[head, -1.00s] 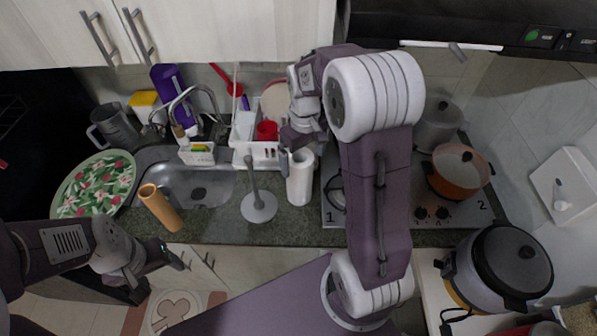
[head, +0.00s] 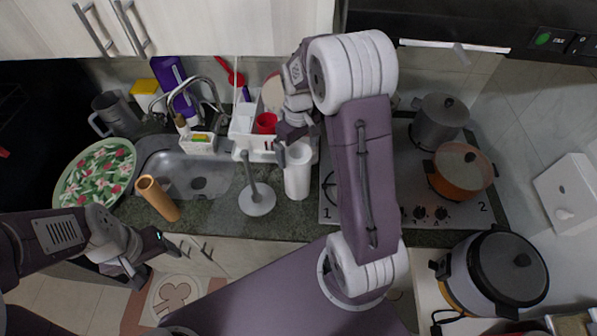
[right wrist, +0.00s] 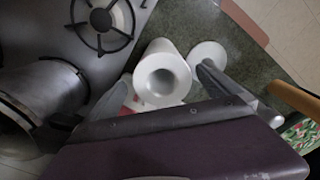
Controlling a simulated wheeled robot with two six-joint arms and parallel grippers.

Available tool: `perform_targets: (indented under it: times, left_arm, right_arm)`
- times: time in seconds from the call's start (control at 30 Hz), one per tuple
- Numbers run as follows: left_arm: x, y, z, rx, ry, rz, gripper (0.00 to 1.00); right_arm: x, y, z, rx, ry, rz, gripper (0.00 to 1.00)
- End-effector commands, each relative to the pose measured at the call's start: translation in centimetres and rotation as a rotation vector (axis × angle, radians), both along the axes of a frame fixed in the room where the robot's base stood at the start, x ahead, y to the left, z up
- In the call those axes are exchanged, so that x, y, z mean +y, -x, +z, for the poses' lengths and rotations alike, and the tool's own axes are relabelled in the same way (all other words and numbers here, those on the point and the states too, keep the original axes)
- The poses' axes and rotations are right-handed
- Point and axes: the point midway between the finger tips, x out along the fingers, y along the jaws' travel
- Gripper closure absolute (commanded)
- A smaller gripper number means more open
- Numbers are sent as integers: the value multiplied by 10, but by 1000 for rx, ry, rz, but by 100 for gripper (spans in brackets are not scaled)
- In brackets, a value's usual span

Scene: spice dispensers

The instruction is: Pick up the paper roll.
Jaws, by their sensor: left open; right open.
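The white paper roll (head: 297,175) stands upright on the counter, left of the stove. In the right wrist view its hollow top end (right wrist: 163,78) faces the camera. My right gripper (head: 293,150) is open at the roll's upper end. In the right wrist view the roll shows between its two spread fingers; contact cannot be told. A grey stand with a round base (head: 257,203) and a thin upright rod is just left of the roll. My left gripper (head: 155,260) is open and empty, low in front of the counter edge.
A white dish rack (head: 262,152) stands behind the roll. The sink (head: 210,183) is to the left, with a tan cylinder (head: 158,198) at its front. The stove (head: 410,215) on the right holds a grey pot (head: 437,125) and an orange pot (head: 460,172).

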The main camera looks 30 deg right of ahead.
Motion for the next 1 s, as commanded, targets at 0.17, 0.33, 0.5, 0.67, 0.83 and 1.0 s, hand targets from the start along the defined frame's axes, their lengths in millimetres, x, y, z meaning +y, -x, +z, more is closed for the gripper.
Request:
perform_targets:
  times: [0.17, 0.33, 0.5, 0.67, 0.83, 1.0]
  left_arm:
    - [0, 0, 16, 0, 0, 0, 32]
    - [0, 0, 16, 0, 0, 0, 32]
    - [0, 0, 15, 0, 0, 0, 32]
    - [0, 0, 15, 0, 0, 0, 32]
    - [0, 0, 15, 0, 0, 0, 32]
    - [0, 0, 15, 0, 0, 0, 32]
  right_arm:
    - [1, 5, -27, 9, -2, 0, 0]
    - [1, 4, -49, 3, 0, 0, 0]
    - [1, 3, -50, 1, 0, 0, 0]
    - [1, 3, -50, 1, 0, 0, 36]
    - [1, 3, -50, 1, 0, 0, 83]
    - [1, 3, -50, 0, 0, 0, 92]
